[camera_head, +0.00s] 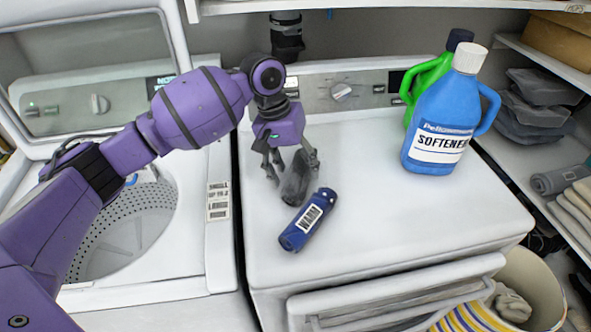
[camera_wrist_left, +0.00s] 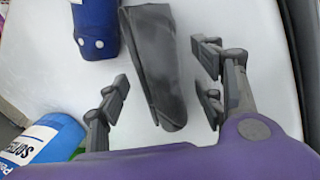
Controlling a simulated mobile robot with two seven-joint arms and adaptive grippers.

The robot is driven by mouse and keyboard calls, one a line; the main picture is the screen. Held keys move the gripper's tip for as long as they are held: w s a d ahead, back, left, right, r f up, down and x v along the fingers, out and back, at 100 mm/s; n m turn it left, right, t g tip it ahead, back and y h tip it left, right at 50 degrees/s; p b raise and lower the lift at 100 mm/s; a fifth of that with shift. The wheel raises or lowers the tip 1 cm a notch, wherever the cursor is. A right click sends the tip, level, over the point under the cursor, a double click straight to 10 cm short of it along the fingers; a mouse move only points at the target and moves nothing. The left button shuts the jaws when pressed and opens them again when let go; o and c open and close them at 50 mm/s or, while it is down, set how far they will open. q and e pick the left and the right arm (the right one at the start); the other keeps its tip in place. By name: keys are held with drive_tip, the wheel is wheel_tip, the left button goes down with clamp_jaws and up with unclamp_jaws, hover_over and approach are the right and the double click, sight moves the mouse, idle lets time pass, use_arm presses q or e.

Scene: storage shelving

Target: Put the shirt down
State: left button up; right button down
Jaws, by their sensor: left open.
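A dark grey folded cloth, which looks like the shirt (camera_head: 296,182), lies on the white top of the right-hand machine (camera_head: 400,215). It also shows in the left wrist view (camera_wrist_left: 155,65). My left gripper (camera_head: 290,168) is over its back end, with its fingers spread. In the left wrist view my left gripper (camera_wrist_left: 163,80) has fingers on both sides of the cloth, with gaps between them and it. A rolled blue bundle (camera_head: 308,220) with a white label lies just in front; its buttons show in the left wrist view (camera_wrist_left: 95,30). My right gripper is out of view.
A blue softener bottle (camera_head: 440,125) and a green bottle (camera_head: 425,78) stand at the back right of the machine top. An open washer (camera_head: 130,215) is at the left. Shelves with folded cloths (camera_head: 575,195) are at the right. A basket (camera_head: 535,280) stands below.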

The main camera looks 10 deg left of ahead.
use_arm(q)
drive_tip(key=v, duration=1.1)
drive_tip(key=shift+r+p, duration=0.3)
drive_tip(key=shift+a+f, duration=0.1)
